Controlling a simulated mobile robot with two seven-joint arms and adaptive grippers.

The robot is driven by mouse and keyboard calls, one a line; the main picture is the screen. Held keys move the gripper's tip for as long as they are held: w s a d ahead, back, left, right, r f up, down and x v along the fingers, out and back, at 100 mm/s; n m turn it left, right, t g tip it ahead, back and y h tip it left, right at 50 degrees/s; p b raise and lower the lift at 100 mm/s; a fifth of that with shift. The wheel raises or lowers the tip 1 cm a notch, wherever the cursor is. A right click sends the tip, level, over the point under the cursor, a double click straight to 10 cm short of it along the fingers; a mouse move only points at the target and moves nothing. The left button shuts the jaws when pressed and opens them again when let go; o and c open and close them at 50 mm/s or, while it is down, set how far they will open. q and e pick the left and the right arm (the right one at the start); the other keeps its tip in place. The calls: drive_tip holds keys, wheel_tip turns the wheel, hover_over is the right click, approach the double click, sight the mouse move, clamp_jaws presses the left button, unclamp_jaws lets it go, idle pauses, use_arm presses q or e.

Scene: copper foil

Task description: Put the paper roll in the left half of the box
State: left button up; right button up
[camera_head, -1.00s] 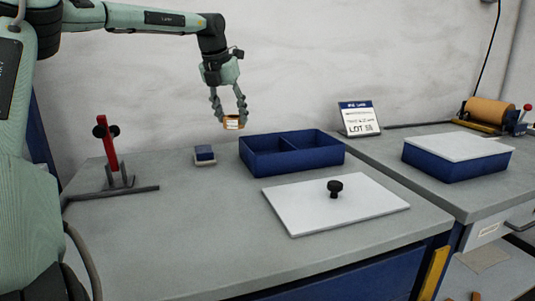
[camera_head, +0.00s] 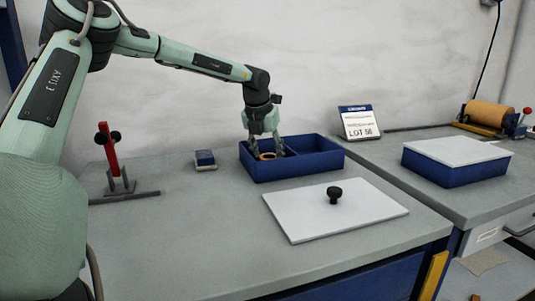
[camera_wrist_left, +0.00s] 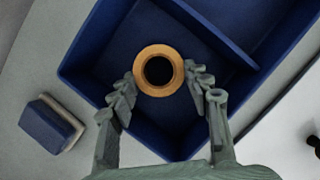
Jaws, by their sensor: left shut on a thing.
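The paper roll (camera_head: 267,157), an orange-brown ring with a dark hole, is inside the left compartment of the blue box (camera_head: 300,166). It also shows in the left wrist view (camera_wrist_left: 159,92), on the left side of the divider. My left gripper (camera_head: 266,150) reaches down into that compartment with its fingers on either side of the roll, shut on it. Whether the roll touches the box floor is hard to tell. The right compartment looks empty. My right gripper is in neither view.
A white lid (camera_head: 290,225) with a black knob lies in front of the box. A small blue block (camera_head: 205,158) sits to its left, and a red stand (camera_head: 109,150) further left. A LOT sign (camera_head: 359,122) stands behind right. A closed blue box (camera_head: 450,170) is on the right bench.

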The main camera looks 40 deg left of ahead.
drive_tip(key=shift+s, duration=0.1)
use_arm(q)
drive_tip(key=o, duration=1.1)
drive_tip(key=shift+o, duration=0.2)
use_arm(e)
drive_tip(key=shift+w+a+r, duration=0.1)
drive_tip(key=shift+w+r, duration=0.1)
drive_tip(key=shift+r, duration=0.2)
use_arm(q)
drive_tip(key=shift+r, duration=0.2)
drive_tip(key=v, duration=0.2)
drive_tip(key=shift+s+r, duration=0.1)
drive_tip(key=shift+r, duration=0.2)
drive_tip(key=v, duration=0.9)
drive_tip(key=shift+s+b, duration=0.2)
drive_tip(key=shift+b, duration=0.25)
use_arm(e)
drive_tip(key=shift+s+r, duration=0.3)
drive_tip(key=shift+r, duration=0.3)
